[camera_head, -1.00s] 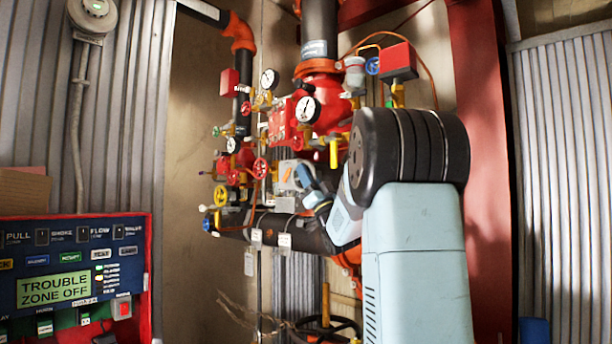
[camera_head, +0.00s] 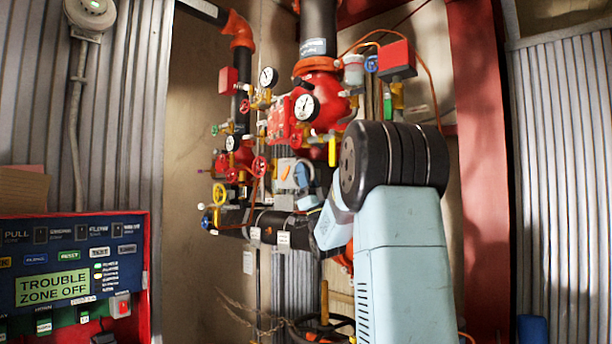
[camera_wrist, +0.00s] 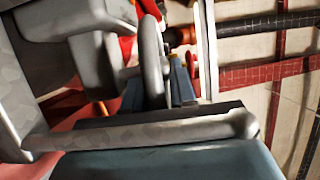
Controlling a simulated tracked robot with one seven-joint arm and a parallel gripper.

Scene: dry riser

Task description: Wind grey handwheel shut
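In the wrist view, a rounded grey rim (camera_wrist: 152,60) stands nearly edge-on in the upper middle; it looks like the grey handwheel, but its full shape is not visible. A thick grey bar (camera_wrist: 150,132) with a rounded end crosses below it; I cannot tell whether it belongs to the wheel. My gripper (camera_head: 303,178) is in among the valves in the head view, in front of the pipework. Blue-grey gripper parts show close up in the wrist view. The fingertips and any contact are unclear, and the grey handwheel is not distinct in the head view.
Red valve bodies (camera_head: 318,90), gauges (camera_head: 306,107), a yellow handwheel (camera_head: 219,194) and red handwheels (camera_head: 259,166) crowd around the gripper. A dark horizontal pipe (camera_head: 270,222) runs below. A red-framed alarm panel (camera_head: 70,275) stands at left. A red steel column (camera_head: 478,150) rises at right.

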